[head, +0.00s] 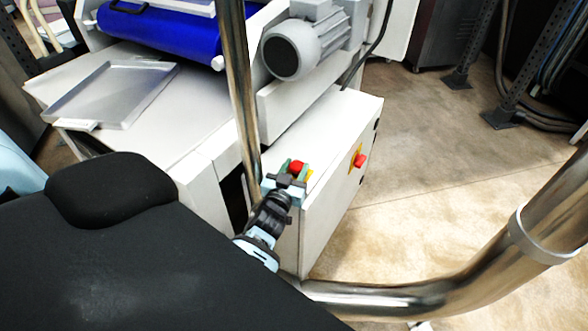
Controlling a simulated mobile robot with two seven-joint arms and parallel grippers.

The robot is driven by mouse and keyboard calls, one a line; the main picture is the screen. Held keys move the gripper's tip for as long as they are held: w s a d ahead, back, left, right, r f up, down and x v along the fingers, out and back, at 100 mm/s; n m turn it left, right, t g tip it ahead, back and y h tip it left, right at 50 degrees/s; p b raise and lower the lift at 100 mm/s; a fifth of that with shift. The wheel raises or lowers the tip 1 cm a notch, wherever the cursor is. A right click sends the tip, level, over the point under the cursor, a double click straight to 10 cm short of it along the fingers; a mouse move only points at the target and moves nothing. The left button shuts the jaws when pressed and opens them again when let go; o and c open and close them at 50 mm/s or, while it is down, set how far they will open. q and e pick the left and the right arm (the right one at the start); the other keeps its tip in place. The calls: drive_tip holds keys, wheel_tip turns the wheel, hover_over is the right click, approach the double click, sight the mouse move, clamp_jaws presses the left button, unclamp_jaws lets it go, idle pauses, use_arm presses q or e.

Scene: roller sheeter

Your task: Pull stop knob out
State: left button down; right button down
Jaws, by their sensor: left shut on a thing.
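The red stop knob (297,166) is on the white control box of the roller sheeter, with a bit of yellow showing beside it. My left gripper (291,172) is at the knob, with its fingers around it, and is shut on it. The fingers and wrist hide the lower part of the knob and its base, so I cannot tell how far out it stands. My right gripper is not in view.
A red and yellow switch (360,160) sits on the box's right side. A vertical metal post (240,85) stands close to my left gripper. A thick metal tube (480,262) curves across the lower right. A grey motor (300,48) is behind. Open floor (440,150) lies right.

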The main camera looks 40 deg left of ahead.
use_arm(q)
drive_tip(key=shift+r, duration=0.45)
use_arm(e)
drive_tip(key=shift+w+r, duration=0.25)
use_arm(q)
drive_tip(key=c, duration=1.2)
unclamp_jaws()
drive_tip(key=shift+c, duration=0.2)
drive_tip(key=o, duration=0.3)
drive_tip(key=shift+o, duration=0.2)
drive_tip(key=shift+f, duration=0.1)
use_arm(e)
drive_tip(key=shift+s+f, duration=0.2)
use_arm(q)
drive_tip(key=shift+s+f, duration=0.1)
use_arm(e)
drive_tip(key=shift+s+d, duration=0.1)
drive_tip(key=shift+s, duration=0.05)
